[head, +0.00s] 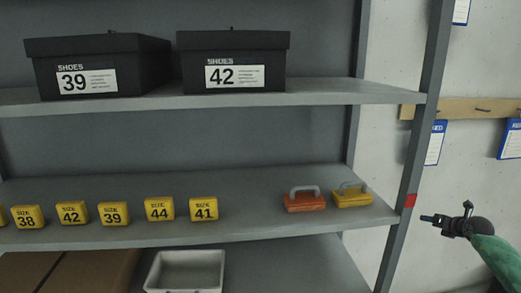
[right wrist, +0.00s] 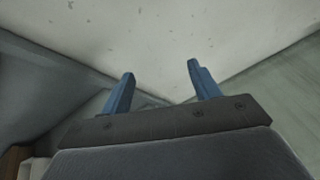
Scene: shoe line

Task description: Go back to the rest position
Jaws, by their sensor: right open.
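My right gripper (head: 436,219) is at the right edge of the head view, to the right of the shelf's front post and apart from it. In the right wrist view its two blue fingers (right wrist: 161,86) are spread apart with nothing between them. The wall and floor show beyond the fingertips. My left gripper is in neither view.
A grey shelf unit (head: 330,92) holds black shoe boxes 39 (head: 120,52) and 42 (head: 268,45) on top. A grey tray (head: 150,284) sits lower. A wooden rail (head: 450,109) crosses the wall.

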